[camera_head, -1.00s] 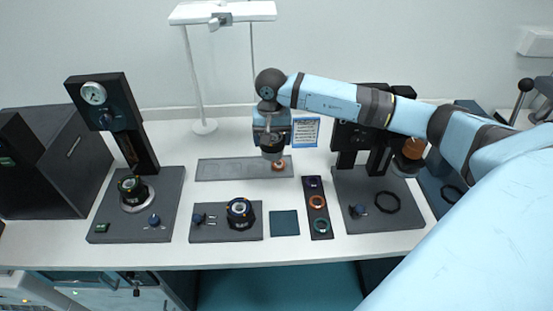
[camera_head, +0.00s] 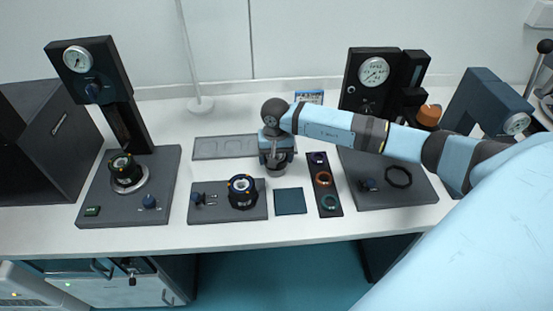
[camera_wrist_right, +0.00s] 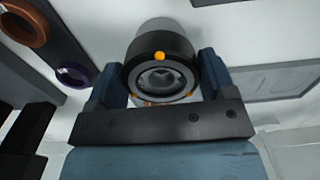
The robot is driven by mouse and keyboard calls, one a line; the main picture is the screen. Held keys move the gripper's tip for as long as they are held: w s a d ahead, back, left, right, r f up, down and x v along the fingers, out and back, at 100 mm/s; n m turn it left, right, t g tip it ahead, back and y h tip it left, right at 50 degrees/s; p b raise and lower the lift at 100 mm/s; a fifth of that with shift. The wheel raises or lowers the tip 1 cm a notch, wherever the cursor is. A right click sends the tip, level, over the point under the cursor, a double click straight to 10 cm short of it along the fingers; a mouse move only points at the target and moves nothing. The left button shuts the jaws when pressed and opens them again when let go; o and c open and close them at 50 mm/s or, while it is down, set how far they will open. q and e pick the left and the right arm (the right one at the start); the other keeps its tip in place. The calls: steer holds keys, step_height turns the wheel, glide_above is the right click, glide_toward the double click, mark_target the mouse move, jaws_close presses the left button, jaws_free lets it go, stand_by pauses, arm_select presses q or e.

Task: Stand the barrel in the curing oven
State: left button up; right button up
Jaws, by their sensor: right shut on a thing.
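My right gripper (camera_head: 275,167) points down over the white table, at the right end of the grey tray. In the right wrist view it (camera_wrist_right: 165,90) is shut on a barrel (camera_wrist_right: 160,60), a short dark cylinder with an orange dot on its rim and an open bore. The gripper mostly hides the barrel in the head view. A large dark box (camera_head: 45,145) at the far left looks like the curing oven; I cannot see into it. My left gripper is not in view.
A shallow grey tray (camera_head: 215,148) lies behind. Dark cylinders sit on the left press (camera_head: 125,169) and on a low fixture (camera_head: 242,190). A strip of coloured rings (camera_head: 323,181) and a teal mat (camera_head: 290,201) lie in front. A gauge station (camera_head: 372,72) stands at right.

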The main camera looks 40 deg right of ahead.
steer(key=shift+w+f, duration=0.15)
steer(key=shift+f, duration=0.15)
steer(key=o, duration=1.2)
